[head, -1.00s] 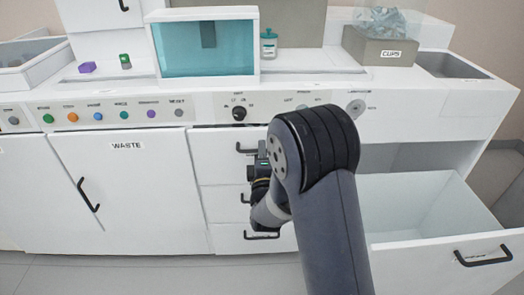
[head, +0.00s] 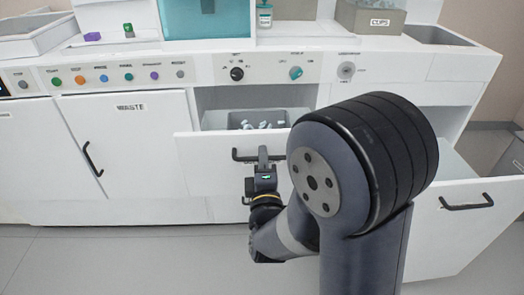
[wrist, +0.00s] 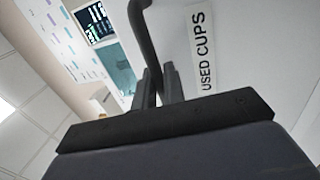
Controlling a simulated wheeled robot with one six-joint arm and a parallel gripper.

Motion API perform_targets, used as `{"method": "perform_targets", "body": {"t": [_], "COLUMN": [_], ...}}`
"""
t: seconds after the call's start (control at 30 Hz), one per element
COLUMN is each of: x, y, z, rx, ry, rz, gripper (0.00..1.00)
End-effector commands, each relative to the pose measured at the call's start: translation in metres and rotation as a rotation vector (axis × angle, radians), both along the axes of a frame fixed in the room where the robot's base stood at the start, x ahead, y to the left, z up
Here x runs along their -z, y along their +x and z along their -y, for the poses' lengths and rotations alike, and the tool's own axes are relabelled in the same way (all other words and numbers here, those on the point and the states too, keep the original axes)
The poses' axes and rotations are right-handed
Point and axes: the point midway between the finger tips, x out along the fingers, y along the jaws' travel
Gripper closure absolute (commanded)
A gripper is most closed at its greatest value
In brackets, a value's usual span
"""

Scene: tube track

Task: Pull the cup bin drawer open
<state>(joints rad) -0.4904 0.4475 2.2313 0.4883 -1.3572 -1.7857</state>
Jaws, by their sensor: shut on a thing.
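The cup bin drawer (head: 200,160) stands partly out from the white cabinet in the head view, with several clear cups (head: 262,124) inside. My gripper (head: 263,155) is at its black bar handle (head: 240,156). In the wrist view, the two fingers of my gripper (wrist: 158,88) are shut around the handle (wrist: 142,28). The label reading USED CUPS (wrist: 202,48) is on the drawer front, beside the fingers. My arm hides the right part of the drawer in the head view.
A second open drawer (head: 465,220) juts out at the right, beyond my arm. The waste door (head: 125,160) at the left is closed. A cups box (head: 370,20) stands on the counter. The floor (head: 120,260) in front is clear.

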Motion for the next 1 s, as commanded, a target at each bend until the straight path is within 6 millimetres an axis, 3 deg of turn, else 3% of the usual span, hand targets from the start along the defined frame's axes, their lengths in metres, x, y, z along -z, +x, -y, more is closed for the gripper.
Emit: {"method": "perform_targets", "body": {"t": [0.23, 0.67, 0.7, 0.8, 0.9, 1.0], "x": [0.002, 0.001, 0.001, 0.001, 0.001, 0.0], "y": [-0.022, -0.026, -0.026, -0.026, -0.025, -0.025], "z": [0.0, 0.0, 0.0, 0.0, 0.0, 0.0], "rx": [-0.001, 0.0, 0.0, 0.0, 0.0, 0.0], "ry": [-0.002, -0.001, -0.001, -0.001, -0.001, -0.001], "rz": [-0.004, -0.003, -0.003, -0.003, -0.002, -0.002], "gripper": [1.0, 1.0, 0.89, 0.8, 0.74, 0.74]}}
